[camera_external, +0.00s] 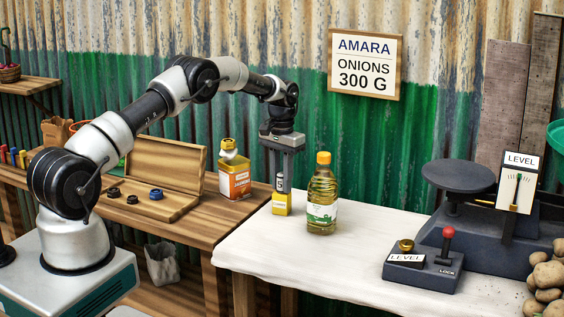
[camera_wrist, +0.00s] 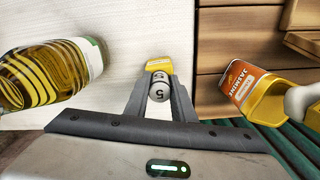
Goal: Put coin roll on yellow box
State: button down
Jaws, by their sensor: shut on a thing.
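The coin roll (camera_external: 281,185) is a grey cylinder held upright between the fingers of my gripper (camera_external: 282,178). In the wrist view its round end with a "5" shows at the coin roll (camera_wrist: 159,88), between the two fingers of my gripper (camera_wrist: 159,93). The yellow box (camera_external: 282,205) stands on the white cloth near the table's left edge, directly below the gripper. It also shows in the wrist view as a yellow box (camera_wrist: 157,64) just beyond the coin roll, partly hidden by it. I cannot tell whether the roll touches the box top.
An oil bottle (camera_external: 322,206) stands close to the right of the box. A jasmine container (camera_external: 234,172) and an open wooden case (camera_external: 170,205) are on the wooden bench to the left. A balance scale (camera_external: 458,180) and lever block (camera_external: 423,274) stand at the right.

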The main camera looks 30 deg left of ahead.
jog(key=c, duration=1.5)
grip_release()
jog(key=shift+f, duration=0.1)
